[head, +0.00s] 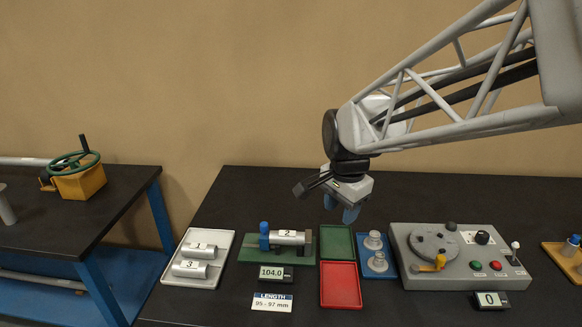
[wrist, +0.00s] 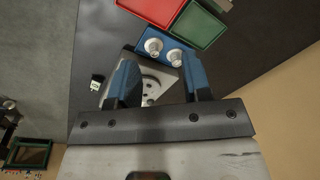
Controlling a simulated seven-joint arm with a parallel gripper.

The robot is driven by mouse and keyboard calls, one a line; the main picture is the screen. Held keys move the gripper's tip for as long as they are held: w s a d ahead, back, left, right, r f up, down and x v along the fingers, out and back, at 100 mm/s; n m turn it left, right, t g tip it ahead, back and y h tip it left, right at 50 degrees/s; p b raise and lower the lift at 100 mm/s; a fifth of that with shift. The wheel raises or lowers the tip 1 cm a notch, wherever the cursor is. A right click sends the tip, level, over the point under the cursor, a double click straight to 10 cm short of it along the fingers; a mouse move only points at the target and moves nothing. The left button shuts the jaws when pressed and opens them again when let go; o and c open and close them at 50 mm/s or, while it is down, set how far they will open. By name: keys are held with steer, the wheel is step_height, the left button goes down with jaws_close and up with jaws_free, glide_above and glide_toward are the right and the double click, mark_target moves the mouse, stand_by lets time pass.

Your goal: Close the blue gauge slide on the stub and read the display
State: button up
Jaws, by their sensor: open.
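The green gauge (head: 250,252) stands on the dark bench, left of centre in the head view. Its blue slide (head: 264,229) is upright at the left end of a grey stub marked 2 (head: 299,238) lying on the gauge. I cannot tell whether slide and stub touch. The display (head: 271,272) in front of the gauge reads 104.0. My gripper (head: 350,214) is open and empty, above the bench to the right of the gauge. Its blue fingers also show in the wrist view (wrist: 160,84), where the gauge is not seen.
A white tray (head: 222,244) holds stubs 1 and 3. Green (head: 338,242) and red (head: 340,284) trays lie right of the gauge. A blue tray (head: 378,271) holds two metal pieces. A grey control box (head: 460,273) stands further right. A card (head: 272,303) reads LENGTH 95 - 97 mm.

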steer(key=w+a+f+m, duration=0.4)
steer(key=w+a, duration=0.5)
steer(key=a, duration=0.1)
steer(key=m+g, duration=0.1)
steer(key=m, duration=0.4)
glide_above(264, 224)
step_height(264, 224, down, 6)
steer(key=shift+r, duration=0.2)
steer(key=shift+f, duration=4.55)
steer(key=c, duration=0.8)
steer(key=o, duration=0.8)
